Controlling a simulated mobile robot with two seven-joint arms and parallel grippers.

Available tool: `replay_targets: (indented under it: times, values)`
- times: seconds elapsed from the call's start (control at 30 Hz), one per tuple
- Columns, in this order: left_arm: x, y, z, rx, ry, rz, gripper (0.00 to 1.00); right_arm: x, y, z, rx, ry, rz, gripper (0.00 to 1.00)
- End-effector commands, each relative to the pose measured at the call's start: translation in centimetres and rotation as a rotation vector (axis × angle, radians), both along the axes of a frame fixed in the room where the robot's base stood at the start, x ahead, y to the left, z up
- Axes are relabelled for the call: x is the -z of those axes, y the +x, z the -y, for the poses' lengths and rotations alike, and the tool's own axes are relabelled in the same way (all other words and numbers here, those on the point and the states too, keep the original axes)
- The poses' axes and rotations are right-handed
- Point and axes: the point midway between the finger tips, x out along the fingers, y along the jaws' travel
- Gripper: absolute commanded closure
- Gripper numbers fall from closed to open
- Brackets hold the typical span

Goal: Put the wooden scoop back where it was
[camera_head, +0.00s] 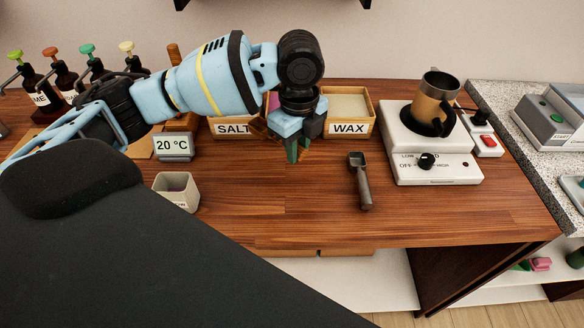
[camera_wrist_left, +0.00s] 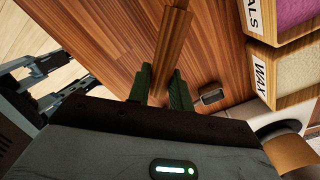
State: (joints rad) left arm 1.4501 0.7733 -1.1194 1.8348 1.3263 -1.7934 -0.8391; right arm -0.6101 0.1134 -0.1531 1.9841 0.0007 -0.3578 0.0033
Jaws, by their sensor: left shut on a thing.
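My left gripper (camera_head: 293,150) is over the back middle of the table, in front of the SALTS and WAX boxes. In the left wrist view its two green fingers (camera_wrist_left: 160,82) are closed around a brown wooden bar, which I take to be the wooden scoop (camera_wrist_left: 172,42). It sticks out beyond the fingers. In the head view the gripper hides most of it. I cannot tell from these views how far it is above the table. My right gripper is not in view.
The WAX box (camera_head: 362,129) and the partly covered SALTS box (camera_head: 225,127) stand at the back. A hot plate (camera_head: 440,172) with a mug (camera_head: 437,95) is right; a small cup (camera_head: 178,193) is left.

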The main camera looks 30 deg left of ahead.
Motion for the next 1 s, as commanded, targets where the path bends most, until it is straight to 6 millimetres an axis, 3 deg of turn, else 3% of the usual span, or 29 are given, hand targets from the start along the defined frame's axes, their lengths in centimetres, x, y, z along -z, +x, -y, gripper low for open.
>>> replay_targets:
  times: [0.1,0.37,0.7,1.0]
  values:
    - [2.0,-0.1,0.0,-0.001,0.001,-0.005,1.0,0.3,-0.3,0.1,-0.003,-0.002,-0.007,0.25]
    - [2.7,0.0,0.0,-0.001,0.0,-0.001,1.0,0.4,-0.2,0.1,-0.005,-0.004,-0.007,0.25]
    - [7.2,-0.1,0.0,-0.001,0.001,-0.003,1.0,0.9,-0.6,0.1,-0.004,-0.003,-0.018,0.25]
    - [7.3,0.0,0.0,-0.001,0.0,0.001,1.0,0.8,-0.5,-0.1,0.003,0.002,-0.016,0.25]
